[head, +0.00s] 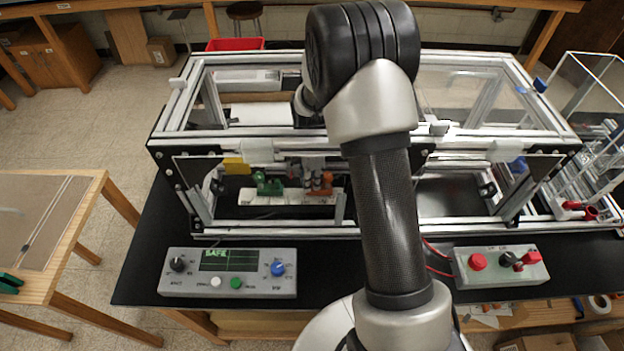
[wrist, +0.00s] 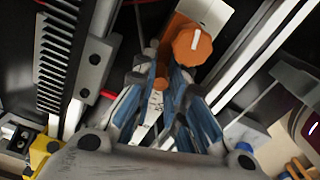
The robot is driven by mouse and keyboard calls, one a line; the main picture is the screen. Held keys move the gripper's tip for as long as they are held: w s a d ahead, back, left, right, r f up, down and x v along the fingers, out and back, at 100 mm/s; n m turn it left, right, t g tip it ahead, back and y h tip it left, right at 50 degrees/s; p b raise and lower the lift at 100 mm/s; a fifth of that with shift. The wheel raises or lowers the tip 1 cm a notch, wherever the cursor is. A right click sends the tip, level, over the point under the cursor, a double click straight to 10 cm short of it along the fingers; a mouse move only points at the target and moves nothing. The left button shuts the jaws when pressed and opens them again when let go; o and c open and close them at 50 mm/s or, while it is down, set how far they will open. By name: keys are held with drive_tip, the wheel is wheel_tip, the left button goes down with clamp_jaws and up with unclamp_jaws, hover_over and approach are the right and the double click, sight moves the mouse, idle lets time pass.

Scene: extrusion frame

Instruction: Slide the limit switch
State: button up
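In the wrist view, an orange block with a round orange knob (wrist: 192,45) and a pale top lies just beyond my fingertips. It looks like the limit switch, but I cannot be sure. My gripper (wrist: 165,72) points at it, its two blue-padded fingers close to the block's near end. A narrow gap shows between the fingers, with a pale marked strip in it. I cannot tell whether the fingertips touch or clasp the block. In the head view, an orange part (head: 321,184) stands on a white strip inside the extrusion frame (head: 300,229); frame and arm hide part of my gripper.
A green part (head: 267,183) stands left of the orange one. In the wrist view, a black toothed rack (wrist: 60,55) and metal rails run beside my fingers, with a yellow part (wrist: 42,150) at lower left. Control boxes (head: 228,284) (head: 500,275) stand in front of the frame.

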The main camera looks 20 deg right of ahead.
drive_tip(key=o, duration=0.4)
wheel_tip(320, 180, up, 12)
idle(0.7)
